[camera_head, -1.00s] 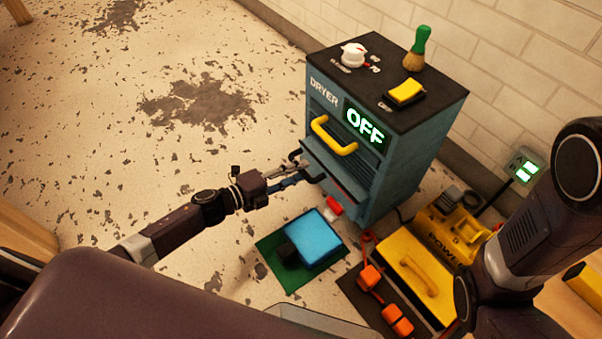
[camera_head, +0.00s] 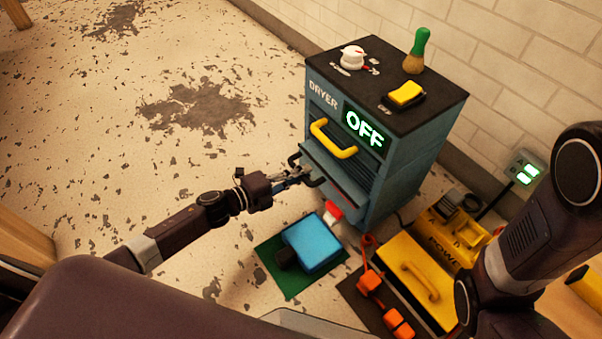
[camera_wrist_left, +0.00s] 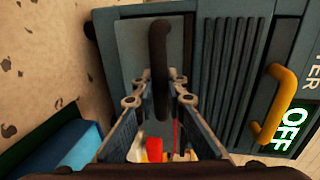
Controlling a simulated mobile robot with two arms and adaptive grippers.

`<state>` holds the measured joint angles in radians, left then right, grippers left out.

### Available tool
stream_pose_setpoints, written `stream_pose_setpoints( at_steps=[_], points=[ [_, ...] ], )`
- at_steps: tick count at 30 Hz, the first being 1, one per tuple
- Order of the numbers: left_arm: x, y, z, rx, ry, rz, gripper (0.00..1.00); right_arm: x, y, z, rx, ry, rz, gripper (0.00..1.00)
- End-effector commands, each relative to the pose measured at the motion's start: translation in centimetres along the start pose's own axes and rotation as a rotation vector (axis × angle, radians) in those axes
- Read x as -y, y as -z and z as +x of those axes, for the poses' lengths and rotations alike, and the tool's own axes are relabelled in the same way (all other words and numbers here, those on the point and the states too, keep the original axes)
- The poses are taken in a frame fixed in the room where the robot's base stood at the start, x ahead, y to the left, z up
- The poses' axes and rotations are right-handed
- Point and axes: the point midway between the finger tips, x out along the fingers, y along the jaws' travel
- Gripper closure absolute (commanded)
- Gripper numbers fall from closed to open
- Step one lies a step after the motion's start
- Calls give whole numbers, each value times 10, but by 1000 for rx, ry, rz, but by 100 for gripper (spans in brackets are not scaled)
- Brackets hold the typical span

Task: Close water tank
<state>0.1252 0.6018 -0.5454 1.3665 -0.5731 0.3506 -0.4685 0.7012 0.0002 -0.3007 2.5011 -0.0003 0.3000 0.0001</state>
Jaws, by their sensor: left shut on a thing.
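The dryer (camera_head: 400,170) is a blue-grey cabinet with a black top and a green OFF display. Its water tank (camera_head: 335,170), a grey-blue drawer low on the front, stands pulled out from the cabinet. In the left wrist view, the tank front (camera_wrist_left: 130,45) carries a dark bar handle (camera_wrist_left: 160,50). My left gripper (camera_head: 306,174) is shut on that handle. In the left wrist view its fingers (camera_wrist_left: 161,88) lie on both sides of the bar. My right arm shows at the right edge, but its gripper is out of view.
A yellow handle (camera_head: 333,137) sits above the tank. A blue box (camera_head: 313,243) on a green mat (camera_head: 280,275) and a small red thing (camera_head: 333,210) lie below. A yellow power unit (camera_head: 420,270) stands at the right. The floor at left is clear.

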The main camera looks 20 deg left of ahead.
Motion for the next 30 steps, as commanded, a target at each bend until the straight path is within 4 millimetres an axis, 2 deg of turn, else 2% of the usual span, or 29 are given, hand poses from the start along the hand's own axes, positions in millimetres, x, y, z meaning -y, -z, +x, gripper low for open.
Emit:
stream_pose_setpoints(
  at_steps=[4,13,23,24,28,30],
  points=[
    [0,0,4,0,0,0,100,0,0,0,0,0,0,70],
    [8,0,40,0,0,1,100,0,0,0,1,0,0,70],
    [9,0,43,2,-1,0,100,0,-1,-1,2,0,0,70],
    [9,0,43,2,0,0,84,0,-1,-1,2,0,0,70],
    [9,0,42,1,0,0,71,0,-1,-1,2,0,-1,70],
    [9,0,42,1,0,0,71,0,-1,-1,2,0,-1,70]
  ],
)
